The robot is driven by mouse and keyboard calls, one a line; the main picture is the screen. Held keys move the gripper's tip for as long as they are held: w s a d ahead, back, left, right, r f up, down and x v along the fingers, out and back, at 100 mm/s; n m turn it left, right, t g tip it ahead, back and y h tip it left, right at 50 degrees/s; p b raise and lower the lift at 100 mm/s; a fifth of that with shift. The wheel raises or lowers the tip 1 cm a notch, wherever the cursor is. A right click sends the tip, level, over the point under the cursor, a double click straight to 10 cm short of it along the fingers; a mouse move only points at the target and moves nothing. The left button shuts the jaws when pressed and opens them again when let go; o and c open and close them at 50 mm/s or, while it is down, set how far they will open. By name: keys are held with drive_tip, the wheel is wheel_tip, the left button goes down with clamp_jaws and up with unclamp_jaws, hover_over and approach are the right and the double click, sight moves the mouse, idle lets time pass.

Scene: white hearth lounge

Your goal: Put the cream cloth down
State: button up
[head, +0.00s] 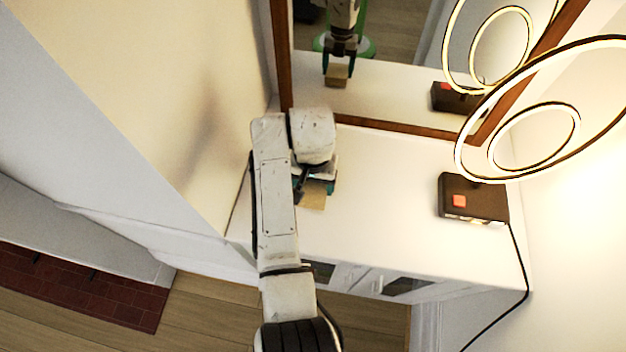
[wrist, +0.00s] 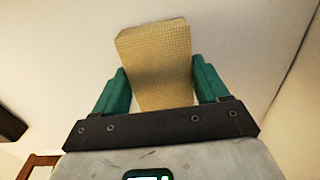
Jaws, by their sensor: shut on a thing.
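The cream cloth (wrist: 158,60) shows in the wrist view as a tan, woven-looking folded block between the two teal fingers. My gripper (wrist: 160,88) is shut on it, with a finger at each side. In the head view the cloth (head: 313,196) sticks out below my gripper (head: 318,184), over the left part of the white cabinet top. My arm hides part of the gripper and of the cloth there. I cannot tell whether the cloth touches the cabinet top.
The white cabinet top (head: 390,205) is clear in the middle. A dark box with an orange-red button (head: 474,198) stands at its right, with a cable over the edge. A ring lamp (head: 535,125) is at the right. A wood-framed mirror (head: 400,125) stands behind.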

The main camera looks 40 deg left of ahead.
sight(312, 184)
drive_tip(key=o, duration=1.2)
drive_tip(key=shift+f, duration=0.2)
drive_tip(key=shift+f, duration=0.1)
drive_tip(key=shift+f+b, duration=0.2)
drive_tip(key=shift+b, duration=0.3)
wheel_tip(312, 184, up, 11)
drive_tip(key=b, duration=0.1)
drive_tip(key=shift+a, duration=0.2)
